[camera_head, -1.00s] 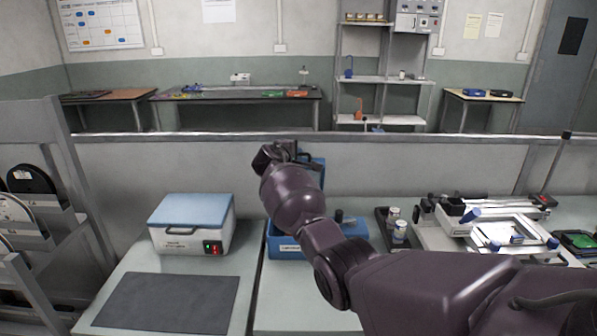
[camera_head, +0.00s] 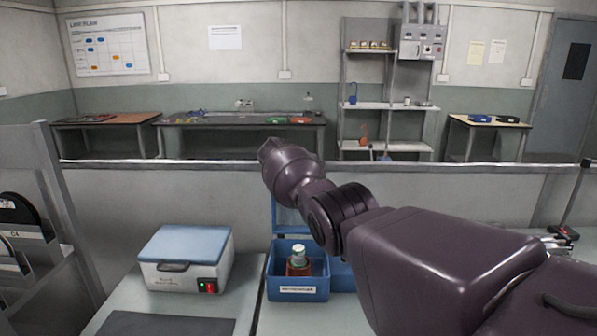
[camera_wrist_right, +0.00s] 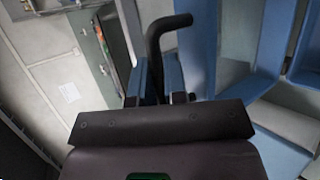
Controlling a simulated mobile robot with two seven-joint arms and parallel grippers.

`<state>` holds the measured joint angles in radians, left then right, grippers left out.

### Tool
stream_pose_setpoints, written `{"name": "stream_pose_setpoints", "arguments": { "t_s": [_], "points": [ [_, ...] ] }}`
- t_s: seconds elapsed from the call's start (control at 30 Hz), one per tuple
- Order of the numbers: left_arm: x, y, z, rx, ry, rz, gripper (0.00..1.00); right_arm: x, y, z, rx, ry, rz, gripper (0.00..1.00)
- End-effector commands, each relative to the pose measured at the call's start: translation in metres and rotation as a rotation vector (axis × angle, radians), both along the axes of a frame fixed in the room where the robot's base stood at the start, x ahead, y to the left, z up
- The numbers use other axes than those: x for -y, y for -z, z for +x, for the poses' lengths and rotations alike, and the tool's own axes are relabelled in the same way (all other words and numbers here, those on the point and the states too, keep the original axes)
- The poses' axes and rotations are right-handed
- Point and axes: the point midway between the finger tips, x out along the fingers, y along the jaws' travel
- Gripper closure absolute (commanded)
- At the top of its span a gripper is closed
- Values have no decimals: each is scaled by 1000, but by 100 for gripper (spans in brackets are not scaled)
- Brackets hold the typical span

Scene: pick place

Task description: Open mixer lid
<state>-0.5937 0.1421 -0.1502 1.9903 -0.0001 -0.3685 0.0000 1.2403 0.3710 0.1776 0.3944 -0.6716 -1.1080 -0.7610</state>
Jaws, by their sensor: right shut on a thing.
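A blue box (camera_head: 298,289) with a white label stands open on the bench in the head view. A reddish-brown bottle with a pale cap (camera_head: 299,258) stands inside it. A raised blue lid (camera_head: 284,218) shows upright behind the box, partly hidden by my right arm. In the right wrist view, my right gripper (camera_wrist_right: 158,88) is shut on a black bent handle (camera_wrist_right: 155,42), beside blue panels (camera_wrist_right: 245,50). In the head view the right gripper's fingers are hidden behind my wrist. My left gripper is out of view.
A white device with a closed blue lid (camera_head: 187,248) and a lit switch panel stands left of the box. A dark mat (camera_head: 165,323) lies in front of it. A grey rack (camera_head: 45,190) is at the left. A low partition (camera_head: 160,198) runs behind the bench.

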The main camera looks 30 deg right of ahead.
Motion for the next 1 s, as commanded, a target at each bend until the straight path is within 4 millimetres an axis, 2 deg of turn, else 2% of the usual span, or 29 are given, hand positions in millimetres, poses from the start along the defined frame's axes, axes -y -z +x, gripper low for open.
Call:
{"name": "stream_pose_setpoints", "arguments": {
  "t_s": [0.67, 0.7, 0.83, 1.0],
  "points": [
    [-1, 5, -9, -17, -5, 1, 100, 0, 1, 1, 0, -5, -4, 100],
    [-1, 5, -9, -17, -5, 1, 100, 0, 1, 1, 0, -5, -4, 84],
    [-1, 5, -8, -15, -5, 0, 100, 0, 1, 1, 0, -4, -2, 64],
    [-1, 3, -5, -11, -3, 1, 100, 0, 1, 1, 1, -2, -1, 63]
  ]
}}
